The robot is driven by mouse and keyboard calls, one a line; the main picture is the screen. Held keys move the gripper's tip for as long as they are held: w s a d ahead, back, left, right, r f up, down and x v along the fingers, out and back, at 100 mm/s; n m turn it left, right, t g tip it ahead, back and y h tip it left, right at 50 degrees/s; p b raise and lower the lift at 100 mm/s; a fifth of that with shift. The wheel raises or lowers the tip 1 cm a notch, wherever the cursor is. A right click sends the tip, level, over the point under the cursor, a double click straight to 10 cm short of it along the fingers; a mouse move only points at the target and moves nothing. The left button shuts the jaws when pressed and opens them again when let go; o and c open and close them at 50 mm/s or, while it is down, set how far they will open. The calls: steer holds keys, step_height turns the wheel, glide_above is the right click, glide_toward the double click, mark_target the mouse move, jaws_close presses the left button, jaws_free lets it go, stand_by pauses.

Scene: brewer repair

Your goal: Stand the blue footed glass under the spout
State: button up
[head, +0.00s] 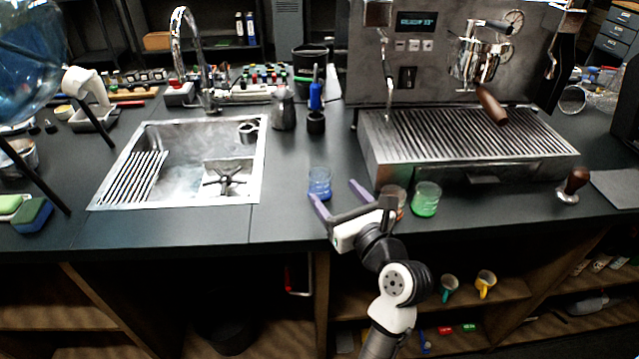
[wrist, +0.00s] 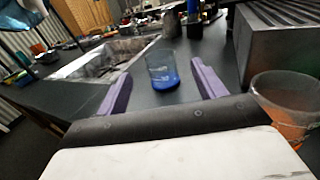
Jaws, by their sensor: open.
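The blue glass (head: 320,183) stands upright on the dark counter, between the sink and the coffee machine. It is clear above and blue below, and shows in the wrist view (wrist: 162,70). My gripper (head: 333,189) is open and empty, its purple fingers pointing toward the glass. In the wrist view (wrist: 160,72) the glass appears between the two fingers; I cannot tell whether it is past the tips. The coffee machine (head: 420,60) has a thin metal pipe (head: 388,80) on its left and a dark-handled portafilter (head: 490,103) on its right, above a slatted drip tray (head: 375,150).
An orange-red glass (wrist: 285,105), partly hidden by my gripper in the head view, and a green glass (head: 426,200) stand to the right. A steel pitcher (head: 283,110) and a blue-handled tool (head: 315,97) stand behind. The sink (head: 255,165) opens on the left.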

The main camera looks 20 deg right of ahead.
mark_target(325, 182)
steer(key=w, duration=0.2)
steer(key=w+p, duration=0.1)
steer(key=w, duration=0.1)
steer(key=w+a, duration=0.1)
steer(key=w, duration=0.2)
steer(key=shift+w+p, duration=0.1)
steer(key=shift+p, duration=0.25)
steer(key=c, duration=1.2)
